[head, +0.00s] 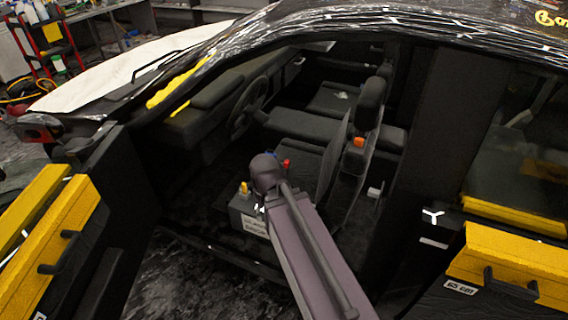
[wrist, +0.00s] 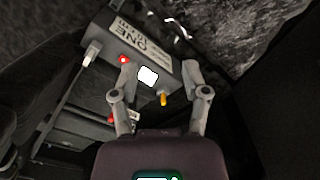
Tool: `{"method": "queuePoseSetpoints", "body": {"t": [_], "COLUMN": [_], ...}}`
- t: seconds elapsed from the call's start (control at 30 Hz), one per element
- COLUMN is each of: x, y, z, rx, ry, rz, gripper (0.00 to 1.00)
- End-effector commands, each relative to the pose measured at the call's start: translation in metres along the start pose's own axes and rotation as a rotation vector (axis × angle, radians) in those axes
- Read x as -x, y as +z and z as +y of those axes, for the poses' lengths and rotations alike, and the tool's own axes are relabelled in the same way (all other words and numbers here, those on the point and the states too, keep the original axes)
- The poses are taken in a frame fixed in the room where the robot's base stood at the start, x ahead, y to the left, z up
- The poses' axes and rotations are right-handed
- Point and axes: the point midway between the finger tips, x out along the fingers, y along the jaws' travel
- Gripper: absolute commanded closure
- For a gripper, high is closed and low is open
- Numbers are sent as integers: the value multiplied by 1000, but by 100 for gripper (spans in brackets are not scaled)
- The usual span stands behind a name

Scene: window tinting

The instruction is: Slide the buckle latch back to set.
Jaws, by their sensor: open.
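A grey box (wrist: 135,50) with a printed label stands low beside the front seat; it also shows in the head view (head: 249,220). It carries a red knob (wrist: 123,59), a white square (wrist: 148,76) and a small yellow lever (wrist: 163,99). In the head view the yellow lever (head: 244,187) stands upright. I cannot tell which part is the buckle latch. My gripper (wrist: 158,72) is open and empty over the box, its fingers on either side of the white square. Contact cannot be told. In the head view my arm hides the gripper and part of the box.
The front seat (head: 370,100) has an orange piece (head: 359,142) on it. The steering wheel (head: 249,105) is to the left. Open doors with yellow panels stand at left (head: 60,230) and right (head: 515,262). A second red part (wrist: 112,118) lies near the left finger.

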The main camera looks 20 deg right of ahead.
Motion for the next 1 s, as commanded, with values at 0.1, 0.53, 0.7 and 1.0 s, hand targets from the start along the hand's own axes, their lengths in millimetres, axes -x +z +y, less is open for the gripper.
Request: {"method": "queuePoseSetpoints", "body": {"t": [0.1,0.53,0.7,1.0], "x": [-3,-43,-62,-88], "y": [-2,-34,-54,-91], "z": [0,-4,-4,0], "rx": [-3,-57,-100,-192], "ry": [-8,-156,-249,-410], "rz": [6,115,190,326], "gripper": [90,100,100,100]}}
